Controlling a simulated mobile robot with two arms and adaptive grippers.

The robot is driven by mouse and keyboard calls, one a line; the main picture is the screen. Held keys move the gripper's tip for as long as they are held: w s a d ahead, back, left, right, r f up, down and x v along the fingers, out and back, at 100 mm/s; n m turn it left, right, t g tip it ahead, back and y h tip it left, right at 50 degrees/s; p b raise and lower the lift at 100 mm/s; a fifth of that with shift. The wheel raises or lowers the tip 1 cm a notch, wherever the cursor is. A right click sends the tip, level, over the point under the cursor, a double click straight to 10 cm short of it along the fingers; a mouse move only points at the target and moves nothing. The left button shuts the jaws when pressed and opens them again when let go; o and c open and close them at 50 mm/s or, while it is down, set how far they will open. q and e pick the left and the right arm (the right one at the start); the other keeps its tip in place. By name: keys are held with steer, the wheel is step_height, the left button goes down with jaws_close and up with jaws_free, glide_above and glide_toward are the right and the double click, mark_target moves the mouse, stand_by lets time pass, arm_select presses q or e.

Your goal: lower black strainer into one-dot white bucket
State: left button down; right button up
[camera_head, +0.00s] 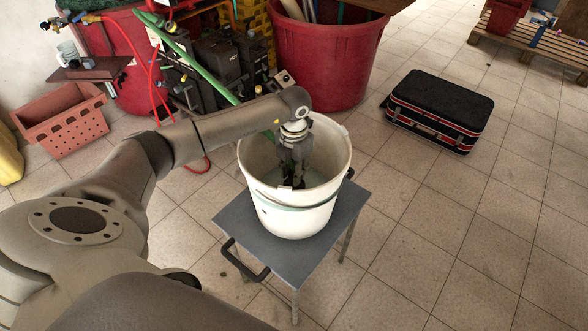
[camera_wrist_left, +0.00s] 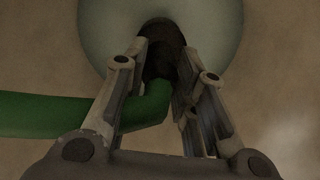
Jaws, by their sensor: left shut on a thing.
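The white bucket (camera_head: 292,212) stands upright on a small grey table in the head view, with a small dark mark low on its front. My left gripper (camera_head: 292,178) reaches down inside its rim. In the left wrist view my left gripper (camera_wrist_left: 160,85) is shut on a dark part, which I take to be the black strainer (camera_wrist_left: 160,48). A green bar (camera_wrist_left: 50,115) enters from the left and ends between the fingers. The strainer's full shape is hidden by the fingers and bucket wall. I cannot tell whether it touches the bottom. My right gripper is out of view.
The grey table (camera_head: 232,215) has a black handle at its front left. A long green pole (camera_head: 195,70) slants behind my arm towards the bucket. A large red tub (camera_head: 325,60) stands behind, and a black case (camera_head: 440,100) lies right. Floor at the right front is free.

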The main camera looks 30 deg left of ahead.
arm_select(q)
steer(key=shift+f+b, duration=0.55)
steer(key=shift+f, duration=0.2)
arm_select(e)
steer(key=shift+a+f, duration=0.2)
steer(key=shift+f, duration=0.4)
arm_select(q)
steer(key=shift+f+b, duration=0.7)
steer(key=shift+f, duration=0.3)
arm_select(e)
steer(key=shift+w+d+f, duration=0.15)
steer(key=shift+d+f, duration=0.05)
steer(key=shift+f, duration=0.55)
arm_select(q)
steer(key=c, duration=1.1)
jaws_free()
steer(key=shift+r, duration=4.05)
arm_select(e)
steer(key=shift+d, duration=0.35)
